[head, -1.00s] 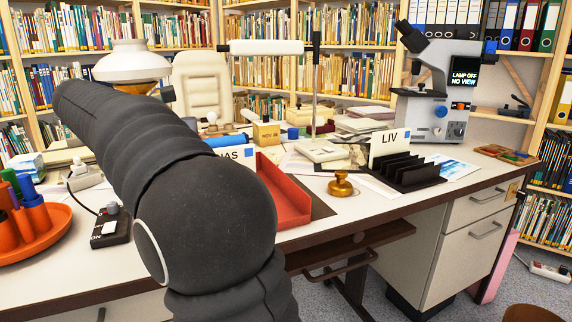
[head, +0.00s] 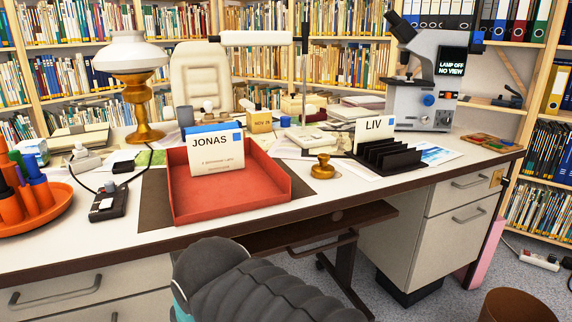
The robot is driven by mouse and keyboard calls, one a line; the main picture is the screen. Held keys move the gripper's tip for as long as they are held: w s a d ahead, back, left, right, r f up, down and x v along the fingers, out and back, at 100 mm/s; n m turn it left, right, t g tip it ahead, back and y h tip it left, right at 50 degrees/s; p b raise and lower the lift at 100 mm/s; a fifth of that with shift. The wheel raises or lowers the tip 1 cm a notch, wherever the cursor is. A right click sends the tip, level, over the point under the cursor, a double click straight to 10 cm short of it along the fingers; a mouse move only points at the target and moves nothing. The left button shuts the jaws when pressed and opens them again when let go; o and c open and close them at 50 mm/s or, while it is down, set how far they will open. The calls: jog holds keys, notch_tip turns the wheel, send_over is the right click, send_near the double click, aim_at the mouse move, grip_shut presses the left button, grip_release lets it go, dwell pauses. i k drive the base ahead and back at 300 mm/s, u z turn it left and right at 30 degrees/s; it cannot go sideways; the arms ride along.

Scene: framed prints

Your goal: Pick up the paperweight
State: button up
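A small brass piece with a round base and a knob on top (head: 322,167) stands upright on the desk, right of the red tray. It looks like the paperweight, though I cannot be sure. My dark ribbed arm shows at the bottom, below the desk's front edge and well apart from the brass piece. My gripper is out of view.
The red tray (head: 235,205) holds a JONAS card (head: 216,153). A black slotted rack (head: 388,157) stands right of the brass piece. The desk front right of the tray is clear.

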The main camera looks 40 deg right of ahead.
aim_at(322, 170)
jog(key=i, duration=0.35)
jog(key=z, duration=1.85)
